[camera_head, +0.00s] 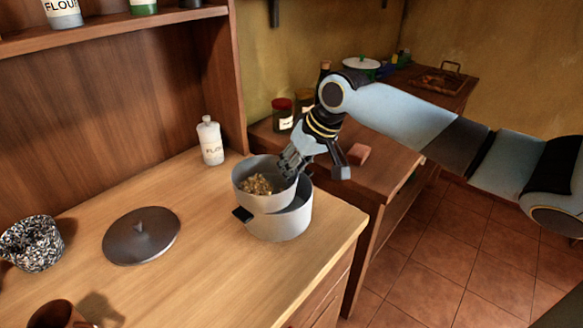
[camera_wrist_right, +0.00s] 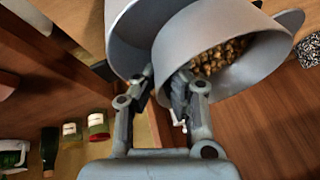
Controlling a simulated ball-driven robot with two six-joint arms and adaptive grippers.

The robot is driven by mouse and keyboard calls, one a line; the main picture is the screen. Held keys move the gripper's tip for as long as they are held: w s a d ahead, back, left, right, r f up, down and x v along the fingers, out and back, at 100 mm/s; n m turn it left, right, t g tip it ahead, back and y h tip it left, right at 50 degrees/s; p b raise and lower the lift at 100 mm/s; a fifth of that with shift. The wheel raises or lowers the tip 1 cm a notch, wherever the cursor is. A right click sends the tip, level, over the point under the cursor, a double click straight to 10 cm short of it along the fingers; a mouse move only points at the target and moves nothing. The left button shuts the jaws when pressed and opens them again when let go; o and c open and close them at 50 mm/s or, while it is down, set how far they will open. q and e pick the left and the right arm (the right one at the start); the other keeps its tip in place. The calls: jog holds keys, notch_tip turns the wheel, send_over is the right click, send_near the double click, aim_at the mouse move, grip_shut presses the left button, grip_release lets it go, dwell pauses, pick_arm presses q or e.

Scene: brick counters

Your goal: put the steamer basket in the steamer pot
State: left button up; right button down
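The steamer basket (camera_head: 250,200) is a grey metal vessel with yellowish-brown pieces inside. It sits over the steamer pot (camera_head: 285,226), offset toward the pot's left and back side, with its rim above the pot's rim. The pot stands on the wooden counter and has a dark handle at its left. My right gripper (camera_head: 291,163) is at the basket's right rim, its fingers closed about the wall. In the right wrist view the fingers (camera_wrist_right: 163,85) straddle the wall of the basket (camera_wrist_right: 178,45), beside the pot (camera_wrist_right: 124,38). My left gripper is out of view.
A dark round lid (camera_head: 141,240) lies left of the pot. A white bottle (camera_head: 210,142) stands behind, and a speckled bowl (camera_head: 32,245) is at the far left. Jars (camera_head: 283,115) and a reddish block (camera_head: 357,154) are on the side counter. Free counter lies in front of the pot.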

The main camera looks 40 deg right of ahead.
jog(key=shift+f, duration=0.3)
jog(key=c, duration=1.5)
grip_release()
jog(key=shift+p+v, duration=0.45)
jog(key=shift+v, duration=6.05)
jog(key=shift+w, duration=0.25)
